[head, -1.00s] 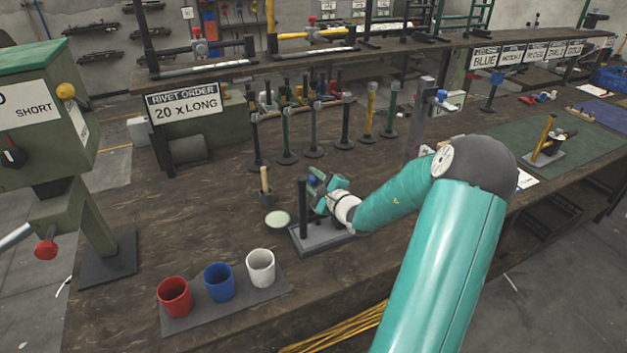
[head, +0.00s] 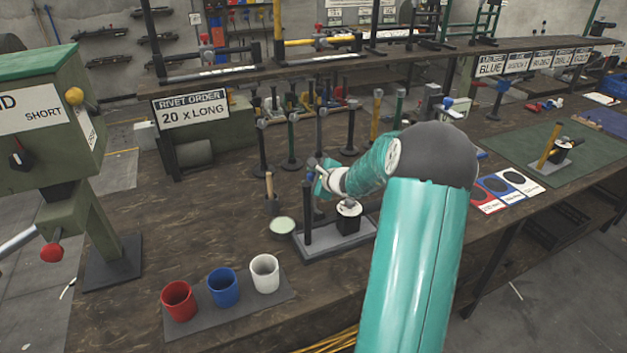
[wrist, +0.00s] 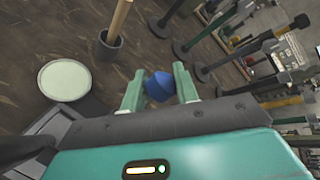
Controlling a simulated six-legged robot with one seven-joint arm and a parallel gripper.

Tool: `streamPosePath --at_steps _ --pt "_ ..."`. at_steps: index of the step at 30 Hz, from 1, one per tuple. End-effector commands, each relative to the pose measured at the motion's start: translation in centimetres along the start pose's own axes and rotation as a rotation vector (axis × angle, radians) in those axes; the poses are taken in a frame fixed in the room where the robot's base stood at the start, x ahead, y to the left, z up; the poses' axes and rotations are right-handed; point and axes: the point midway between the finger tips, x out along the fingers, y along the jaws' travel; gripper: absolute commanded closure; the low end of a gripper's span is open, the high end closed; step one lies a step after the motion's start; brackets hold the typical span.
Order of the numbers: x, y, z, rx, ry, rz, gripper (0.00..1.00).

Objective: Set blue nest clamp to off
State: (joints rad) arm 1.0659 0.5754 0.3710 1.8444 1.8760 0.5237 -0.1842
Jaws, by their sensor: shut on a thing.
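My gripper (head: 318,176) is behind the near fixture, whose grey base (head: 322,244) carries a black post (head: 307,214) and a black block with a white top (head: 348,210). In the wrist view, my gripper's two fingers (wrist: 159,88) are on either side of a blue faceted knob (wrist: 159,86), shut on it. The knob appears to be the end of the clamp's handle. What joins it to the fixture is hidden by my gripper and arm.
A pale green round dish (head: 283,225) and a dark cup with a wooden stick (head: 271,197) stand left of the fixture. Red (head: 179,301), blue (head: 223,288) and white (head: 265,274) cups stand in front. Several upright posts stand behind.

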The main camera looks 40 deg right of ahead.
Motion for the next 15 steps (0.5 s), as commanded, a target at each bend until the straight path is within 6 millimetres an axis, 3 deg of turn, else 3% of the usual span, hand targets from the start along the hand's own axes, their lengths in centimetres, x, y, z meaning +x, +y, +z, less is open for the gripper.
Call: streamPosePath --at_steps 15 --pt "2.6 -0.9 -0.8 0.041 0.144 0.189 1.0"
